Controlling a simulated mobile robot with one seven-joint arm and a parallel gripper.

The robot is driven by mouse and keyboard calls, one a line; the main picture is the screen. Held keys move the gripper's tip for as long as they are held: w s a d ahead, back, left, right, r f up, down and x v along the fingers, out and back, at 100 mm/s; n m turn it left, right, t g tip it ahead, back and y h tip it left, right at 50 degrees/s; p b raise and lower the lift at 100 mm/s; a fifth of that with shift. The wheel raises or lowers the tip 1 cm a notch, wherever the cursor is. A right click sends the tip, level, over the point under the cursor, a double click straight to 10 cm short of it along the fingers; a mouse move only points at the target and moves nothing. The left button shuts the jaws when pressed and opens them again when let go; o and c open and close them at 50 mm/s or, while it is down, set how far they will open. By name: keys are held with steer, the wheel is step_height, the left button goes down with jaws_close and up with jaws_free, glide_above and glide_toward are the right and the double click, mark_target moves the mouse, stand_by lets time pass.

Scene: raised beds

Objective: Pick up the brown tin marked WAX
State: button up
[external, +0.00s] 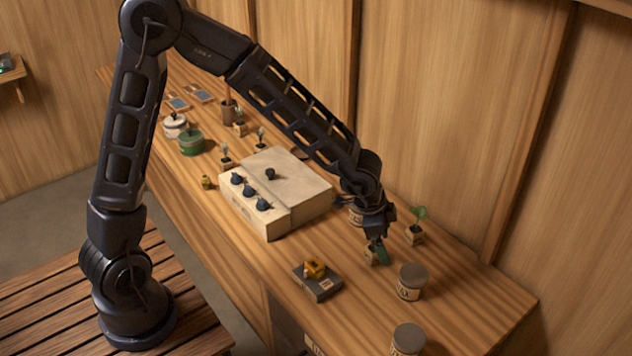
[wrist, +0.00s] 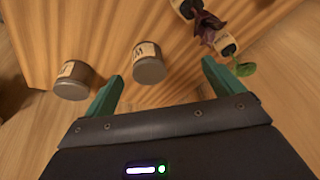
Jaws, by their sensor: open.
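A tin (external: 410,282) with a grey-brown lid and a pale label that seems to read WAX stands upright on the bench, right of and nearer than my gripper (external: 379,250). In the wrist view, this seems to be the tin (wrist: 149,68) beyond and between my teal fingers, its label partly readable. A similar tin (external: 407,338) stands at the bottom edge; it seems to be the left tin (wrist: 72,85) in the wrist view. My gripper (wrist: 160,78) is open and empty, apart from both tins.
A pale box with dark knobs (external: 300,195) lies left. A dark block with a yellow item (external: 318,283) lies in front. A wooden wall borders the bench.

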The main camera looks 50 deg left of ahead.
steer(key=h, duration=0.1)
glide_toward(411, 275)
step_height(411, 275, down, 2)
steer(key=w, duration=0.1)
steer(key=shift+m+h, duration=0.3)
steer(key=shift+m, duration=0.1)
steer(key=shift+a+x, duration=0.15)
steer(key=shift+x, duration=2.55)
steer(key=shift+a+x, duration=0.2)
steer(key=shift+x, duration=2.55)
steer(key=c, duration=1.2)
